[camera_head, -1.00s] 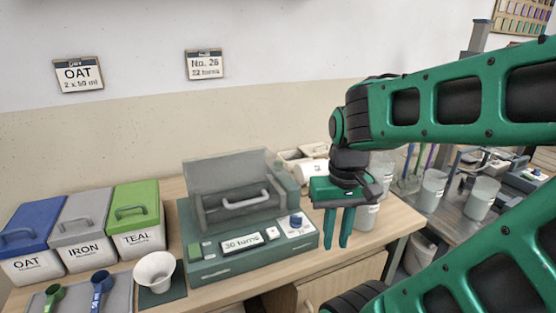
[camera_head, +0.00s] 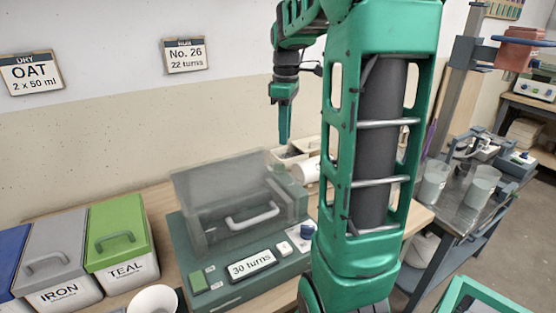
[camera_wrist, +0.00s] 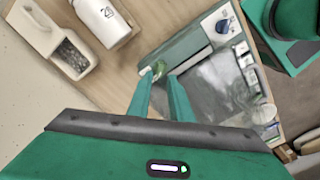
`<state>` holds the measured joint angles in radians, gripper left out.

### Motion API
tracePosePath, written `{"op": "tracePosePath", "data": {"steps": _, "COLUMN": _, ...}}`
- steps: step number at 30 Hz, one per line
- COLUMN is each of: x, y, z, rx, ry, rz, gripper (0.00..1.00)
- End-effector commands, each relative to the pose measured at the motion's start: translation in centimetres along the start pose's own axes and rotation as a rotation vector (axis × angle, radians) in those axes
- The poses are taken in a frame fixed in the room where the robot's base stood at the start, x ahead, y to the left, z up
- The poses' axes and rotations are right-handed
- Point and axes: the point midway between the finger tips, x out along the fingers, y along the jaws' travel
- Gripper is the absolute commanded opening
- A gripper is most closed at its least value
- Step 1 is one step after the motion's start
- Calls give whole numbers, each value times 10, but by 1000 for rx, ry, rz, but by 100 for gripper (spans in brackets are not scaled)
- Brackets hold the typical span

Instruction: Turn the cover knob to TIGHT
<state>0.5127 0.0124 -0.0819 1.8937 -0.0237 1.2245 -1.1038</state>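The green machine (camera_head: 216,290) stands on the bench with a see-through cover (camera_head: 220,190) lowered over it and a grey handle (camera_head: 252,216) at the front. Its display reads "30 turns" (camera_head: 251,265). The cover knob (camera_head: 307,230) is blue, on the right of the front panel, partly hidden by my arm. It also shows in the wrist view (camera_wrist: 222,26), but its setting is too small to read. My gripper (camera_head: 284,138) hangs fingers-down, high above the back of the machine, apart from the knob. In the wrist view its fingers (camera_wrist: 158,78) are apart with nothing between them.
IRON (camera_head: 58,285) and TEAL (camera_head: 122,255) bins stand left of the machine, with a white bowl (camera_head: 153,299) in front. A white bottle (camera_wrist: 100,20) and a scoop-like tray (camera_wrist: 52,40) lie behind. A side cart (camera_head: 465,215) with beakers stands at right.

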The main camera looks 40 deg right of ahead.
Motion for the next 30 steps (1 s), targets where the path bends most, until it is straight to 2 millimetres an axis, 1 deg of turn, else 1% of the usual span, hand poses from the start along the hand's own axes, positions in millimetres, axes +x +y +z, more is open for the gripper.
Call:
{"op": "tracePosePath", "data": {"steps": 9, "x": 56, "y": -3, "z": -3, "rx": -3, "ry": -2, "rz": -3, "gripper": 19}}
{"op": "tracePosePath", "data": {"steps": 15, "x": 84, "y": -3, "z": -3, "rx": -2, "ry": -2, "rz": -3, "gripper": 19}}
{"op": "tracePosePath", "data": {"steps": 21, "x": 95, "y": -3, "z": -3, "rx": -3, "ry": -1, "rz": -2, "gripper": 19}}
{"op": "tracePosePath", "data": {"steps": 29, "x": 96, "y": -2, "z": -3, "rx": -2, "ry": -1, "rz": -1, "gripper": 19}}
{"op": "tracePosePath", "data": {"steps": 30, "x": 96, "y": -2, "z": -3, "rx": -2, "ry": -1, "rz": -1, "gripper": 14}}
